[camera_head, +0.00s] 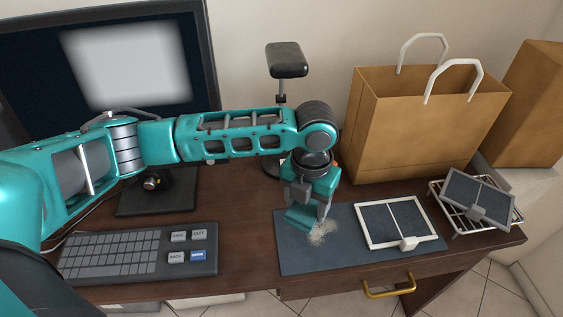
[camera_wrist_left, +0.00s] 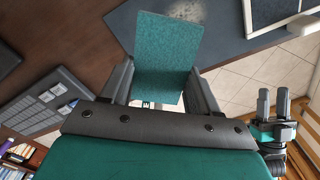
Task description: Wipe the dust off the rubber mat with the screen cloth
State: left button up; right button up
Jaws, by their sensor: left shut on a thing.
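My left gripper (camera_head: 312,210) is shut on the teal screen cloth (camera_head: 299,219) above the rubber mat's left part. In the left wrist view the cloth (camera_wrist_left: 167,55) sticks out flat between the two fingers. The dark blue-grey rubber mat (camera_head: 345,260) lies along the desk's front edge. A pale dust patch (camera_head: 322,234) lies on the mat just right of the cloth; it also shows beyond the cloth in the left wrist view (camera_wrist_left: 188,10). I cannot tell whether the cloth touches the mat. My right gripper (camera_wrist_left: 273,103) is at the right of the left wrist view, its fingers apart and empty.
A white-framed dark panel (camera_head: 400,222) lies on the mat's right part. A similar panel (camera_head: 478,195) rests on a wire rack (camera_head: 453,213) farther right. A paper bag (camera_head: 420,125) stands behind. A keyboard (camera_head: 130,254) and monitor (camera_head: 130,60) are left. A brass handle (camera_head: 388,290) protrudes in front.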

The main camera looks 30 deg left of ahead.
pick_arm(q)
jog(key=shift+w+d+f+m, duration=0.1)
jog(key=shift+d+f+m, duration=0.35)
jog(key=shift+f, duration=0.25)
notch_tip(320, 180, down, 5)
jog(key=b, duration=0.5)
jog(key=shift+f+b, duration=0.1)
jog(key=shift+b, duration=0.3)
jog(key=shift+f, duration=0.2)
jog(key=shift+b, duration=0.35)
jog(key=shift+f, duration=0.65)
